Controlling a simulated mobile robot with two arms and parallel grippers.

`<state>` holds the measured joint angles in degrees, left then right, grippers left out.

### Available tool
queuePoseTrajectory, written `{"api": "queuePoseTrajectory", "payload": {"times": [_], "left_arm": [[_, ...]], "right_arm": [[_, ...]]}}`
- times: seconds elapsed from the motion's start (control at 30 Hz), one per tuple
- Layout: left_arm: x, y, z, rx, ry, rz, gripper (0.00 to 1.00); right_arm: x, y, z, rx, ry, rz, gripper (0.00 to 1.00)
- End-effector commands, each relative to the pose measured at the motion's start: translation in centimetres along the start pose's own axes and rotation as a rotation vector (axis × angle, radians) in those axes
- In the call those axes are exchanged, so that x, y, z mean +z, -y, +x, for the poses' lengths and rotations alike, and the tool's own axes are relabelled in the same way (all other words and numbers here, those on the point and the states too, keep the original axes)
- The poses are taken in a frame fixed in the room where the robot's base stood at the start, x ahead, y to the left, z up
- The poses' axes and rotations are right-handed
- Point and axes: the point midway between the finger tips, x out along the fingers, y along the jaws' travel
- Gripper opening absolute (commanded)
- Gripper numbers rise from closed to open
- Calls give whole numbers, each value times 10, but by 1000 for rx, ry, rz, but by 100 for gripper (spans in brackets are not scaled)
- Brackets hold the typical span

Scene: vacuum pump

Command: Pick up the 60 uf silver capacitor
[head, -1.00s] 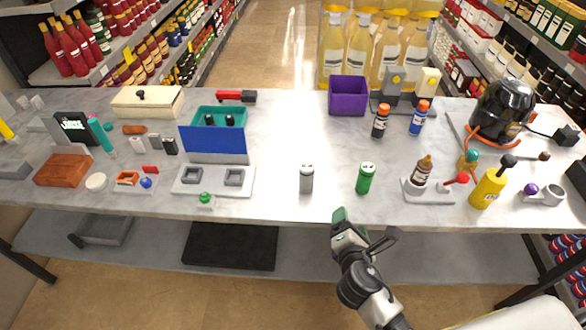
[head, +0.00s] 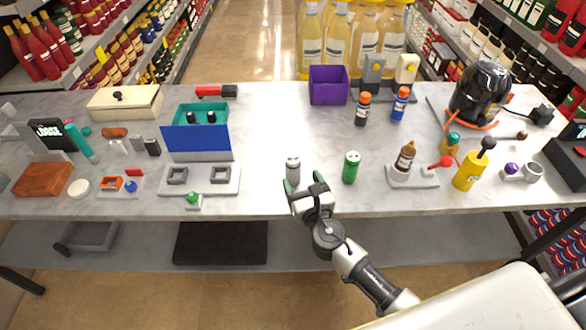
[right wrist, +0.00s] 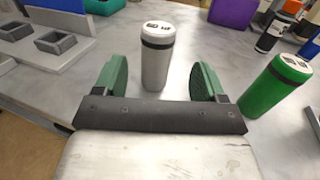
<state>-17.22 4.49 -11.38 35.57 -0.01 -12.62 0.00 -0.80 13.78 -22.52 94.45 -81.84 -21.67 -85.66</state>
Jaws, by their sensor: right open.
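The silver capacitor (head: 293,170) is a small upright cylinder with a white top and a dark band, standing on the table near its front edge. It also shows in the right wrist view (right wrist: 157,65). My right gripper (head: 305,183) is open at the front of it. In the right wrist view its two green fingers (right wrist: 158,80) are spread, with the capacitor ahead of and roughly between them, not gripped. A green capacitor (head: 351,167) of similar shape stands upright to the right, also seen in the right wrist view (right wrist: 276,87). My left gripper is not in view.
A grey tray with two square sockets (head: 198,179) lies left of the silver capacitor. A stand with a brown bottle (head: 405,157) and a yellow bottle (head: 467,171) are further right. A purple bin (head: 328,86) stands behind. The table middle behind the capacitor is clear.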

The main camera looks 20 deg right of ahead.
Motion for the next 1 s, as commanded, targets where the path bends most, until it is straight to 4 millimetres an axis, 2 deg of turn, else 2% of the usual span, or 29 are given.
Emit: {"api": "queuePoseTrajectory", "payload": {"times": [0.17, 0.5, 0.77, 0.8, 1.0], "left_arm": [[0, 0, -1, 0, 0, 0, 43], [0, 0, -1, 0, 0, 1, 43], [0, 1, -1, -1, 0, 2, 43], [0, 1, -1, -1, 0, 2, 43], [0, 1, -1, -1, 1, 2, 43]], "right_arm": [[0, -1, 14, 0, -1, 2, 71], [-3, -3, 58, -1, -1, 3, 71], [-3, -3, 62, 0, -1, 4, 71], [-3, -3, 62, 0, -1, 4, 70], [-3, -3, 62, 0, -1, 4, 39]]}}
